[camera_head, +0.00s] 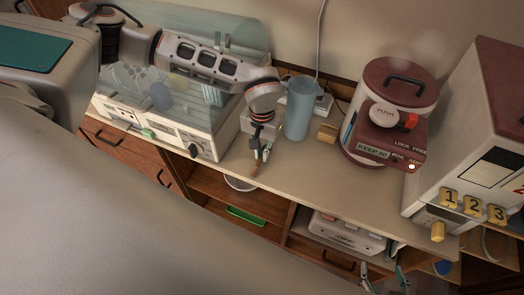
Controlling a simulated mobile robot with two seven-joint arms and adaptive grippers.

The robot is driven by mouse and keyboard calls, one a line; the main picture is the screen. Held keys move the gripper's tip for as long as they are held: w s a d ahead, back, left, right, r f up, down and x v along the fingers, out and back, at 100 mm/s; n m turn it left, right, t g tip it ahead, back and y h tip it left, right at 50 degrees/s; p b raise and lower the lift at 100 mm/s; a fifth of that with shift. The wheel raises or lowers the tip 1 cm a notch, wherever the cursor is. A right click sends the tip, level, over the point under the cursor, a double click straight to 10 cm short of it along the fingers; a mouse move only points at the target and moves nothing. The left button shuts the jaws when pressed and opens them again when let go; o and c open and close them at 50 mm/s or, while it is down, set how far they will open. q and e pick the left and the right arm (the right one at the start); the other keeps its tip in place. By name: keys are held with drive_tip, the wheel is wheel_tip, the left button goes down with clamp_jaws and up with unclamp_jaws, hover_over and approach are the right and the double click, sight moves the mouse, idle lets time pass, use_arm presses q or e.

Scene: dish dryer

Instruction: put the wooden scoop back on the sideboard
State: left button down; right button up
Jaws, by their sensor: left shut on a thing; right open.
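My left arm reaches in from the upper left over the dish dryer. My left gripper (262,152) points down over the sideboard (310,168), near its front edge. It is shut on the wooden scoop (254,170), a small brown piece showing just below the fingertips. Most of the scoop is hidden or too small to make out. I cannot tell whether it touches the sideboard top. My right gripper (384,277) is at the bottom edge, low in front of the sideboard, with its fingers apart and nothing seen between them.
The clear-lidded dish dryer (172,117) is to the left. The sideboard's front middle is clear.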

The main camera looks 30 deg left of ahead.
use_arm(q)
drive_tip(key=shift+f, duration=0.15)
drive_tip(key=c, duration=2.2)
unclamp_jaws()
drive_tip(key=shift+o, duration=0.2)
wheel_tip(320, 180, up, 12)
drive_tip(key=b, duration=0.1)
drive_tip(key=shift+r, duration=0.2)
